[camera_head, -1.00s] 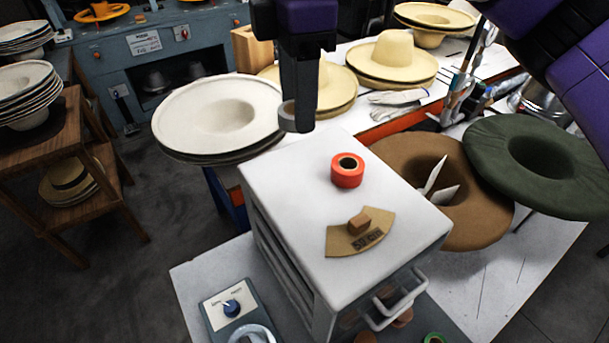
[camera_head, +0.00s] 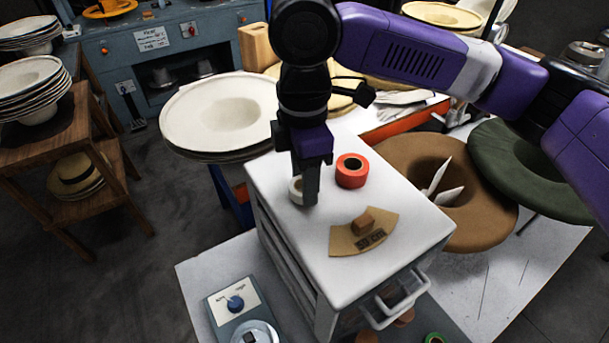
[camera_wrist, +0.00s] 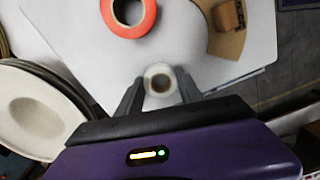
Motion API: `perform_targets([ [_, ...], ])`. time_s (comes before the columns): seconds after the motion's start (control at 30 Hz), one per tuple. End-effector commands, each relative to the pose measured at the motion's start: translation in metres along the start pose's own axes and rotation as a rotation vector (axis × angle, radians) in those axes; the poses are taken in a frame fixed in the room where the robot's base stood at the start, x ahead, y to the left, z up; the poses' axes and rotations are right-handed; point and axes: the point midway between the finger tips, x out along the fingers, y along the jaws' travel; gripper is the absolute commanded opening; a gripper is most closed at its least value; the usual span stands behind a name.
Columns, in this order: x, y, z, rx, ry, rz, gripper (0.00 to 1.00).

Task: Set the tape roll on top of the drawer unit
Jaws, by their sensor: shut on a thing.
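A small whitish tape roll (camera_head: 295,190) is between the fingers of my gripper (camera_head: 304,195), at the left part of the drawer unit's top. In the wrist view the tape roll (camera_wrist: 160,88) lies flat-side up between my fingertips (camera_wrist: 160,80), its round hole showing. My gripper is shut on it. The drawer unit (camera_head: 395,215) is white with handles at its front. The roll is at or just above the top surface; I cannot tell whether it touches.
An orange-red tape roll (camera_head: 352,171) sits on the top, close right of my gripper. A tan curved gauge (camera_head: 346,240) with a wooden block (camera_head: 364,222) lies nearer the front. A cream hat (camera_head: 222,112) stands left of the unit, a brown one (camera_head: 480,215) right.

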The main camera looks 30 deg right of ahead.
Motion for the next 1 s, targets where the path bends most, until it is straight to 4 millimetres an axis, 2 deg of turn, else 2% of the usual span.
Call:
perform_targets([
  [0.3,0.002,0.000,0.000,0.001,0.001,-0.001,0.05],
  [0.33,0.003,0.000,0.000,0.000,0.001,0.000,0.45],
  [0.43,0.002,0.000,0.000,0.001,0.000,0.000,0.65],
  [0.83,-0.003,0.001,0.000,0.001,0.000,0.001,0.65],
  [1.0,-0.025,0.001,0.000,0.002,0.002,0.004,0.65],
])
